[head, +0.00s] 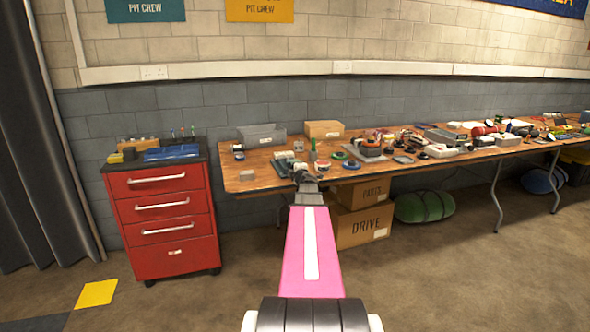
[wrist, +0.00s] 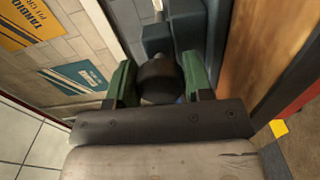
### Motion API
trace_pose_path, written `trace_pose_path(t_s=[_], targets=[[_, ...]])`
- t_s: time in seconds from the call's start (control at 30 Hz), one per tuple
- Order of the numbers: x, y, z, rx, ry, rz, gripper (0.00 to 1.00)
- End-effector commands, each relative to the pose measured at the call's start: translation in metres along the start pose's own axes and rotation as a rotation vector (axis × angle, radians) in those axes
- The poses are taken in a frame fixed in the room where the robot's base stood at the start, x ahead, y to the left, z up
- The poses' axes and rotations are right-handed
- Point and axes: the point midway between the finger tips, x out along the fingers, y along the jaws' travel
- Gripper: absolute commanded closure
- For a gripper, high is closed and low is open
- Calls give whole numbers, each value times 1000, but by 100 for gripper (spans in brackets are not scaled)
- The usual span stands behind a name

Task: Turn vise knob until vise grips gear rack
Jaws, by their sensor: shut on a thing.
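My gripper (wrist: 160,88) has green fingers on both sides of a dark round knob (wrist: 160,76) and is shut on it. The blue-grey vise (wrist: 185,30) stands just beyond the knob in the wrist view. In the head view, the vise (head: 284,167) is small, near the table's front left edge, with my gripper (head: 301,173) at its near side. My pink arm reaches up to it. The gear rack cannot be made out clearly, and how near the vise jaws are to it cannot be told.
The wooden table (head: 255,177) holds a grey bin (head: 262,136), a cardboard box (head: 324,130) and many small parts to the right. A red drawer cabinet (head: 165,215) stands left. Cardboard boxes (head: 362,226) sit beneath the table. Open floor lies in front.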

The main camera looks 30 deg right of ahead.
Motion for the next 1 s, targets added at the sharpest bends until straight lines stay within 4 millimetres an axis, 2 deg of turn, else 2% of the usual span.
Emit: trace_pose_path(t_s=[0.4, 0.97, 1.0], targets=[[-1, -2, 0, 186, -1, -2, 77], [-1, -2, 0, 211, -1, -2, 77], [-1, -2, 0, 211, -1, -2, 40]])
